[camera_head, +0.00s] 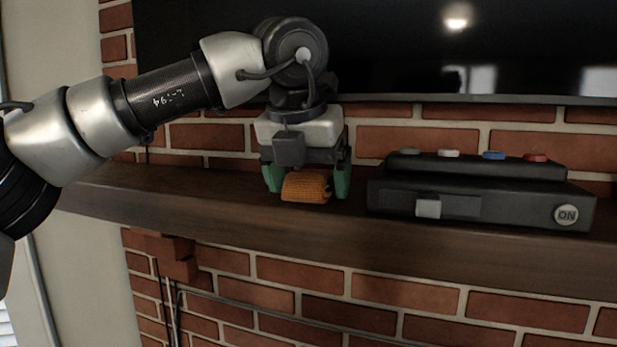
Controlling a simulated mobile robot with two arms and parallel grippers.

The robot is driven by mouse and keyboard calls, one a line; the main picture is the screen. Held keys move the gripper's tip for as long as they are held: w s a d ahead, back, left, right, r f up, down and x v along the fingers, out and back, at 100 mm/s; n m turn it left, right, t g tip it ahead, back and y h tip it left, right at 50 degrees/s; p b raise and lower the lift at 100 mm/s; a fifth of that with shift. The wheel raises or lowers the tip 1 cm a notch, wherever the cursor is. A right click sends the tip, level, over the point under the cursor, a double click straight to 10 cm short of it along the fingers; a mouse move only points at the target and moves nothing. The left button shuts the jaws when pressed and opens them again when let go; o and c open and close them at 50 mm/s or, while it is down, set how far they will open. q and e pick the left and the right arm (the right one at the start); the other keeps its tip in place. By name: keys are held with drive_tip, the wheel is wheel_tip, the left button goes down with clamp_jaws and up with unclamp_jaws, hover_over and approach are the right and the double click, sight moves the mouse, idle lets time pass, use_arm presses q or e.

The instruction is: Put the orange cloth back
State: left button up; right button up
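The orange cloth (306,187) is a small rolled, ribbed bundle on the dark wooden mantel shelf (225,213), near the shelf's front edge. My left gripper (307,186) points down over it from above. Its two green fingers stand on either side of the cloth, the left one at its left end and the right one just past its right end. The fingers are spread wide. Whether they touch the cloth is hard to tell. My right gripper is not in this view.
A black box (480,205) with a round ON button (566,214) and several coloured buttons on top stands on the shelf to the right of the gripper. A dark screen (400,50) hangs behind on the brick wall (430,139). The shelf left of the gripper is bare.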

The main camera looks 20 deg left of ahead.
use_arm(q)
drive_tip(key=shift+o, duration=0.2)
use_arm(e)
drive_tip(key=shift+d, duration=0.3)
use_arm(q)
drive_tip(key=shift+d+r, duration=0.1)
drive_tip(key=shift+r, duration=0.25)
drive_tip(key=b+v, duration=0.1)
drive_tip(key=v, duration=1)
drive_tip(key=shift+s+r, duration=0.15)
drive_tip(key=shift+r, duration=0.2)
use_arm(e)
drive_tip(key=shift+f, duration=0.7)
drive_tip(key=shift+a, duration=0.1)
